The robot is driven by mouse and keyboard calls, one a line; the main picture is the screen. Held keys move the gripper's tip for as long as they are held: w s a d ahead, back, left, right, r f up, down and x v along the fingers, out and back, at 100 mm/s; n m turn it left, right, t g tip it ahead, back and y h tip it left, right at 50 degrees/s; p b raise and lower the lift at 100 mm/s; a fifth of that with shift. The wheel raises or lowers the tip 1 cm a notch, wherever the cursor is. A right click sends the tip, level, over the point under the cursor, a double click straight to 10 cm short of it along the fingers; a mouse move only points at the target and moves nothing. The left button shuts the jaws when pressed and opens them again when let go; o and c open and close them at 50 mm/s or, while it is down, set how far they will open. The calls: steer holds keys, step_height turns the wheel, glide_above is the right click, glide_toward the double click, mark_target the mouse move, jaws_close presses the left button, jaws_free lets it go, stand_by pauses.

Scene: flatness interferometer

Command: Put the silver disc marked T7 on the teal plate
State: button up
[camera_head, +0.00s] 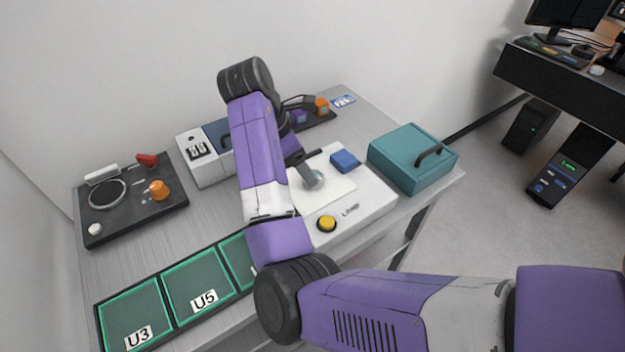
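My gripper (305,164) is over the white instrument, at its pale square top plate (335,192). It points down and its fingers are small and partly hidden by my forearm, so I cannot tell whether it is open or shut. A small round grey piece (314,179) with a hint of teal at its edge shows right at the gripper's tip. I cannot tell whether it is the silver disc, the teal plate or part of the gripper. No T7 mark is readable. My forearm covers part of the tray and of the instrument's left side.
The white instrument carries a blue block (345,161) and a yellow button (326,223). A teal handled box (408,172) stands right of it. A green-celled tray labelled U3 and U5 (170,315) lies at front left. A black panel (125,222) with an orange knob (159,190) is far left.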

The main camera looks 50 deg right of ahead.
steer(key=x, duration=0.4)
steer(key=shift+s+d+f+p, duration=0.1)
steer(key=shift+f+p, duration=0.1)
steer(key=shift+p, duration=0.1)
jaws_close()
steer(key=shift+r, duration=0.1)
